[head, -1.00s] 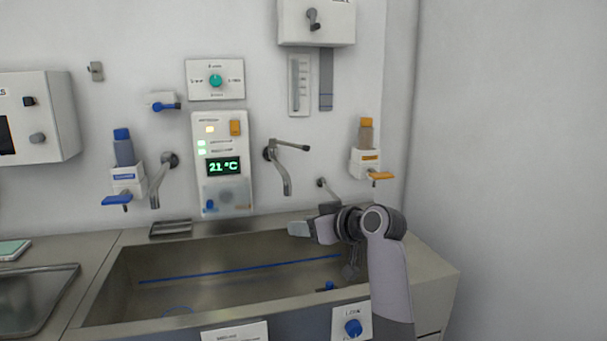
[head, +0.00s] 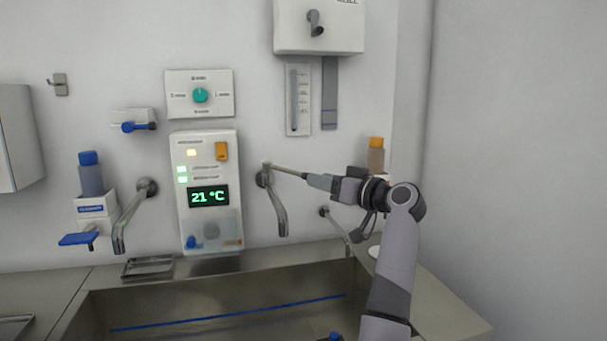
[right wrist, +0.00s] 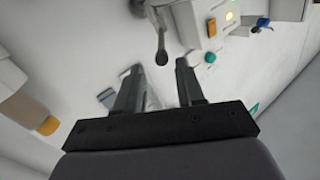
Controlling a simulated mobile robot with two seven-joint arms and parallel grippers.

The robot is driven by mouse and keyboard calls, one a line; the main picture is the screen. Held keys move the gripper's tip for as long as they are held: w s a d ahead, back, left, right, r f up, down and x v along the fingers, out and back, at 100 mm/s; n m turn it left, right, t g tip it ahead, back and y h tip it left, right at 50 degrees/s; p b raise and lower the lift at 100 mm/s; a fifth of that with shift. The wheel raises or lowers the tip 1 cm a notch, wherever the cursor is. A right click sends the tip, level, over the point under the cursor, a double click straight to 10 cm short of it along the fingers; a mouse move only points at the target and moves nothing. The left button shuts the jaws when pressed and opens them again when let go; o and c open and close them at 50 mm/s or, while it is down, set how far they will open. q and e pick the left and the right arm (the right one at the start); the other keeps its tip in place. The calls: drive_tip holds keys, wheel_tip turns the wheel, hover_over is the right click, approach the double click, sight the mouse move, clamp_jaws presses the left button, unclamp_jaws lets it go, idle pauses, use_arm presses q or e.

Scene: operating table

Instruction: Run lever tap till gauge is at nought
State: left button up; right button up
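The lever tap (head: 281,212) is on the wall right of the control panel, its spout hanging down. Its thin lever (head: 286,170) points right, towards my right gripper (head: 310,180). In the right wrist view my right gripper (right wrist: 157,72) is open, fingers apart, with the dark lever end (right wrist: 161,56) in line with the gap between the fingertips. I cannot tell whether they touch. The upright gauge (head: 298,100) is on the wall above the tap, under a white box; its level is too small to read. My left gripper is out of view.
The control panel (head: 206,192) reads 21 °C. Another wall spout (head: 135,213) and a blue-capped bottle dispenser (head: 91,180) are at left. An orange-capped bottle (head: 376,155) stands behind my right arm. The steel sink (head: 230,318) lies below; the wall box (head: 318,25) hangs above.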

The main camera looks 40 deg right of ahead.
sight(303, 176)
drive_tip(key=w, duration=0.1)
drive_tip(key=w+p, duration=0.1)
drive_tip(key=w, duration=0.2)
drive_tip(key=shift+w+a+r, duration=0.1)
drive_tip(key=shift+w+a, duration=0.1)
drive_tip(key=shift+a, duration=0.05)
drive_tip(key=shift+w+p, duration=0.35)
drive_tip(key=shift+w, duration=0.75)
clamp_jaws()
